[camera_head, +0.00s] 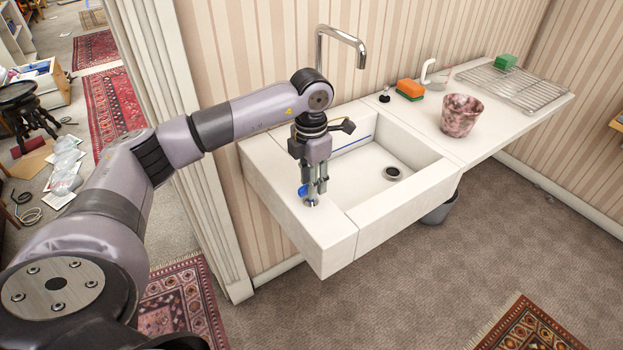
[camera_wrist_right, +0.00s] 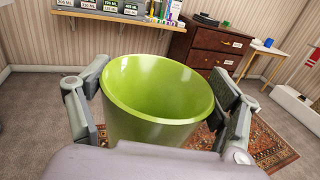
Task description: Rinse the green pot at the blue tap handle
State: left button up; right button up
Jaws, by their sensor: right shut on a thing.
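The blue tap handle (camera_head: 303,190) sits on a small metal base on the white ledge left of the sink. My left gripper (camera_head: 314,190) points down right at the handle and partly hides it; whether its fingers grip it I cannot tell. The curved metal spout (camera_head: 343,34) rises behind the white sink basin (camera_head: 365,185). No water shows under it. The green pot (camera_wrist_right: 155,88) is in the right wrist view, its round mouth facing up and its inside looking empty. My right gripper (camera_wrist_right: 160,110) is shut on it, with a finger on each side. Neither shows in the head view.
On the counter right of the sink are a mottled pink pot (camera_head: 462,116), an orange sponge (camera_head: 410,89), a wire drying rack (camera_head: 515,88) and a green sponge (camera_head: 506,62). A grey bucket (camera_head: 438,210) stands under the sink. The basin is empty around its drain (camera_head: 392,173).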

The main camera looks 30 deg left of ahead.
pick_arm(q)
notch_tip(320, 180, up, 12)
dwell(0.6)
dwell(0.5)
